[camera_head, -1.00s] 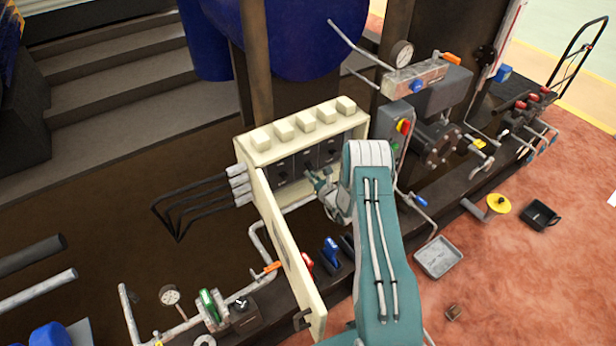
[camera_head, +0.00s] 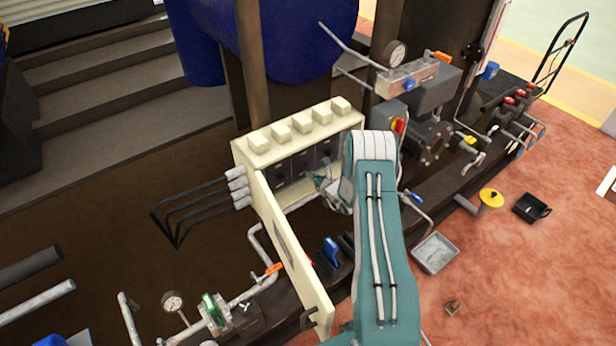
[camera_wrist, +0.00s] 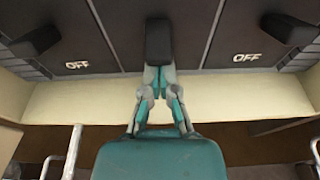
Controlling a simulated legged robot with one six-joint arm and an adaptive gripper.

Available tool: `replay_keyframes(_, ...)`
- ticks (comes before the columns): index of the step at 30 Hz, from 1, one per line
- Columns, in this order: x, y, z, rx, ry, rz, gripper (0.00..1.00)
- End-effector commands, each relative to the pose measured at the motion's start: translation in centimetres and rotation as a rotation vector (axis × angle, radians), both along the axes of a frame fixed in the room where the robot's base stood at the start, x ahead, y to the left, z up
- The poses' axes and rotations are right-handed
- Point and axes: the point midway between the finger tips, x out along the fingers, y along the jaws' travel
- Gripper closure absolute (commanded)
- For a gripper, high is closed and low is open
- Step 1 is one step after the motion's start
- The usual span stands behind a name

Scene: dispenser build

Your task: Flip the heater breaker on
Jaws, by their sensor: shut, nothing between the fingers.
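The cream breaker box (camera_head: 262,143) stands with its door (camera_head: 290,262) swung open, showing dark breakers inside. In the wrist view, a black breaker lever (camera_wrist: 158,42) is at the centre, with one lever (camera_wrist: 36,38) to its left and another (camera_wrist: 288,30) to its right. The word OFF shows below both side levers; any label at the middle lever is hidden. My gripper (camera_wrist: 159,76) is shut and empty, its fingertips at the lower end of the middle lever. I cannot tell whether they touch. In the head view my gripper (camera_head: 322,179) is inside the box front, partly hidden by my arm.
The open door stands left of my arm. A blue-handled valve (camera_head: 331,252) is below the box. A red and yellow switch (camera_head: 399,125) is on a grey box to the right. A grey tray (camera_head: 435,254) lies on the red floor.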

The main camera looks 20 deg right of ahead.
Motion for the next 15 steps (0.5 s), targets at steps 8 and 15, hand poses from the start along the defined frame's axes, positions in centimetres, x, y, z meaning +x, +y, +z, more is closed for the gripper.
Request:
replay_keyframes(8,-0.15,-0.14,0.46,-0.017,0.085,0.001,1.00)
replay_keyframes(15,-0.17,-0.15,0.58,-0.023,0.112,0.001,1.00)
